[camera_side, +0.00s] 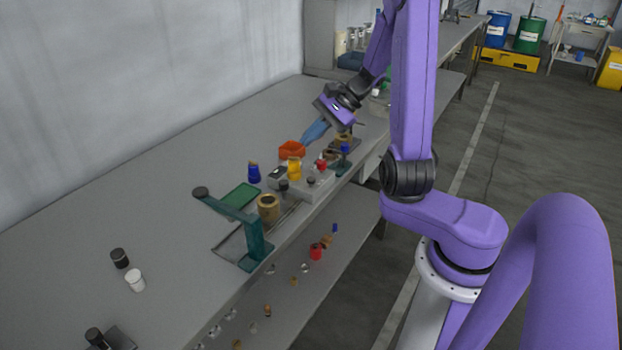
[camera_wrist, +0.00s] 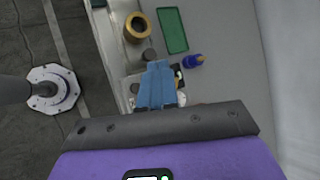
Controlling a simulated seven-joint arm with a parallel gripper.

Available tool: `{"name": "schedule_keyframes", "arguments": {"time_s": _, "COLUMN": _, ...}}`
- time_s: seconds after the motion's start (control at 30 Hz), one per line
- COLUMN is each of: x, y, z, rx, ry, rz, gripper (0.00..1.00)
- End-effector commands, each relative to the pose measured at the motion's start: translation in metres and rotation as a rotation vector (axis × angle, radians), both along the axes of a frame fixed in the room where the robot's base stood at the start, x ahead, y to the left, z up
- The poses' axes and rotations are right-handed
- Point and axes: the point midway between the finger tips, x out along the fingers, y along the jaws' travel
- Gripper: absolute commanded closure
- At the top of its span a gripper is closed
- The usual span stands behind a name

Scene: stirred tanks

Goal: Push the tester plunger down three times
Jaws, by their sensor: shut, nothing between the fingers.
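I cannot tell which part is the plunger. My gripper (camera_side: 306,140) has blue fingers pressed together, pointing down and left, beyond the box near an orange-red bin (camera_side: 292,150).
A brass ring (camera_side: 268,208), a green tray (camera_side: 240,197), a blue bottle (camera_side: 254,172) and a teal stand (camera_side: 254,243) are close by. Black and white jars (camera_side: 135,281) stand at the left. A lower shelf holds loose small parts. The bench toward the wall is clear.

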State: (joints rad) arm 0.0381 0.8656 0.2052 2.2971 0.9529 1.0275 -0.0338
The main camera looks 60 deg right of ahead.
Motion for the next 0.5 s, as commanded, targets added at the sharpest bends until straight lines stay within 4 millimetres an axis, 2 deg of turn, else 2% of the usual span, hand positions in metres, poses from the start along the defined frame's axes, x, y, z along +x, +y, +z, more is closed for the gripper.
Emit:
{"name": "schedule_keyframes", "arguments": {"time_s": 0.2, "x": -0.0021, "y": -0.0121, "z": -0.0003, "rx": 0.018, "ry": -0.008, "rz": -0.072, "gripper": 1.00}}
{"name": "schedule_keyframes", "arguments": {"time_s": 0.5, "x": -0.0022, "y": -0.0131, "z": -0.0001, "rx": 0.020, "ry": -0.009, "rz": -0.078, "gripper": 1.00}}
